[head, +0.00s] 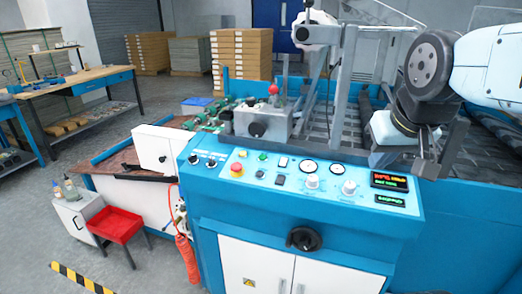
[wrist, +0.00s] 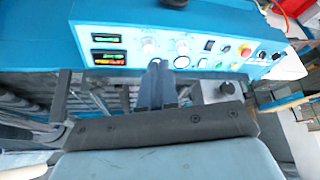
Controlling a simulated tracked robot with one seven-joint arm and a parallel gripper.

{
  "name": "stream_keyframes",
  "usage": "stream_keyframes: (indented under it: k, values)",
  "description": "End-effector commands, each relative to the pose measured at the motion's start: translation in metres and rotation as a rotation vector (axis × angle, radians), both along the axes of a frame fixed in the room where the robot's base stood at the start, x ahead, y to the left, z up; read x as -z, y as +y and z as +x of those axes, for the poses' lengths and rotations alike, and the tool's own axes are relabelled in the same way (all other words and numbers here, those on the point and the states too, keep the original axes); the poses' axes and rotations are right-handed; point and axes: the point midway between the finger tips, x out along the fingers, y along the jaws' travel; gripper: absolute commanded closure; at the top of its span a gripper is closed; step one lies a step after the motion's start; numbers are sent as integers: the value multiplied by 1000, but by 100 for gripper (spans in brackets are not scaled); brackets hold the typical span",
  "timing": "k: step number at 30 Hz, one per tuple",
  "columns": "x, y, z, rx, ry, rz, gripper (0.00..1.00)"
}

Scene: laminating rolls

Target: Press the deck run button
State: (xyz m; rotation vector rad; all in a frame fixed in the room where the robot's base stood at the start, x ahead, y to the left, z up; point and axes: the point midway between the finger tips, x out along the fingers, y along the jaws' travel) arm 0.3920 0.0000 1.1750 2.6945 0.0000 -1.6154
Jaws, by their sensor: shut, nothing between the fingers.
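The blue control panel (head: 290,183) carries a green button (head: 263,156), a light square button (head: 283,162), a dark square switch (head: 280,180) and a red emergency stop (head: 237,169) on yellow. Labels are too small to read, so I cannot tell which control is deck run. My gripper (wrist: 155,66) is shut and empty, its fingertips pointing toward the panel's back edge near a round gauge (wrist: 182,62). In the head view my gripper is over the rollers behind the panel's right part. The panel shows upside down in the wrist view, its green button (wrist: 219,64) right of my fingertips.
A grey block with a red-topped knob (head: 273,89) stands behind the panel's left part. Metal uprights (head: 343,85) rise behind the panel. The space above the panel looks clear.

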Motion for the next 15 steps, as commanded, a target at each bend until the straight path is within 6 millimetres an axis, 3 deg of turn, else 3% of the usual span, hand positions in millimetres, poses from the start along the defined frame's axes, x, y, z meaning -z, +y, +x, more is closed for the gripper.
stream_keyframes:
  k: [11,15]
  values:
    - [0,1,1,0,0,4,100]
    - [-1,12,13,13,4,56,100]
